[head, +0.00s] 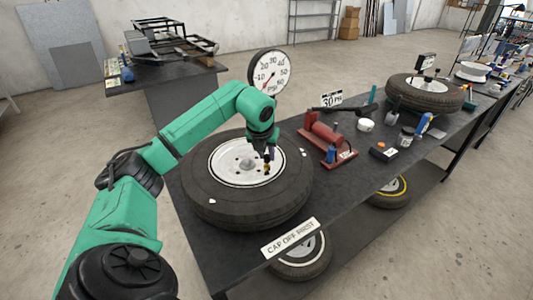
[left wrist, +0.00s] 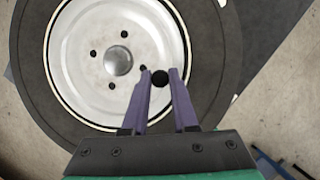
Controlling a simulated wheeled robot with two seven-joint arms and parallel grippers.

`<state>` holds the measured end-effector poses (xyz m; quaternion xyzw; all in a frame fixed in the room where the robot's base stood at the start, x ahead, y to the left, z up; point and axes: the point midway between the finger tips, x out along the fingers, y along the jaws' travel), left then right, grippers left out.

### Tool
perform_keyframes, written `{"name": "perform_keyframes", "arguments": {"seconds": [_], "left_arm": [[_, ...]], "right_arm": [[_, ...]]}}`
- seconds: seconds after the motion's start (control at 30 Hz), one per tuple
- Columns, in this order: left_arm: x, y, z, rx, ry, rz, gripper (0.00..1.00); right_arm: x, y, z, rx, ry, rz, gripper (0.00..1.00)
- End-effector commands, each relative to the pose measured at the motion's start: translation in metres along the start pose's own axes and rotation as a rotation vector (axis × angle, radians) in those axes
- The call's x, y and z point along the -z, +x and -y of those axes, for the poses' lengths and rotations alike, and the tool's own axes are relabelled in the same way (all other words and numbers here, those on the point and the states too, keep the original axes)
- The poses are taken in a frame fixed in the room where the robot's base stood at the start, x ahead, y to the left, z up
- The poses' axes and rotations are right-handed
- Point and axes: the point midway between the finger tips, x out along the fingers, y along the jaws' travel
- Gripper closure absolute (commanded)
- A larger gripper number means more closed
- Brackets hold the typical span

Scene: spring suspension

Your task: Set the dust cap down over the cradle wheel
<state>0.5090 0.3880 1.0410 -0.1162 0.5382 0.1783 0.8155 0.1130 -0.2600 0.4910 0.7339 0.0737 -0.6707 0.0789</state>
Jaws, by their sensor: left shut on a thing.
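A wheel with a black tyre (head: 205,190) and white rim (head: 222,164) lies flat on the near end of the bench. It fills much of the left wrist view (left wrist: 82,75), with a domed grey hub at its centre. My left gripper (head: 268,163) is over the right part of this rim. In the left wrist view its purple fingers (left wrist: 160,80) are shut on a small round black piece, which looks like the dust cap (left wrist: 159,79). The valve stem under it is hidden or too small to tell. I cannot tell if the cap touches the wheel. My right gripper is not in view.
A dial gauge (head: 269,72) stands behind the wheel. A red pump-like tool (head: 325,138) is to its right. A second wheel (head: 425,96) lies farther along the bench, among small tools. A "CAP OFF FIRST" sign (head: 290,238) is on the front edge. Other wheels are below.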

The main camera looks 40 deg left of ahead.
Motion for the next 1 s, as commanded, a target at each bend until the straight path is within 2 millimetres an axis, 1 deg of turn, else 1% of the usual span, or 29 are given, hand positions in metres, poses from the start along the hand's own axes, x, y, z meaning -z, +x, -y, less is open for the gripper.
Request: {"name": "perform_keyframes", "arguments": {"seconds": [0.5,0.8,0.83,0.9,1.0], "left_arm": [[0.006,0.013,0.000,0.000,0.000,0.000,1.00],[0.006,0.014,0.000,-0.001,0.000,-0.001,1.00],[0.006,0.014,0.000,-0.001,0.000,-0.001,0.62],[0.006,0.014,0.000,-0.001,0.000,-0.001,0.38],[0.006,0.013,0.000,0.000,0.000,-0.001,0.38]], "right_arm": [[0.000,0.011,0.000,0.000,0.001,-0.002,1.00],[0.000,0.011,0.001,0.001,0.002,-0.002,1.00],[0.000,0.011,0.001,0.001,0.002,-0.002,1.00],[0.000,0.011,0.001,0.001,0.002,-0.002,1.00],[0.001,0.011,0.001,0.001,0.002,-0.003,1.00]]}}
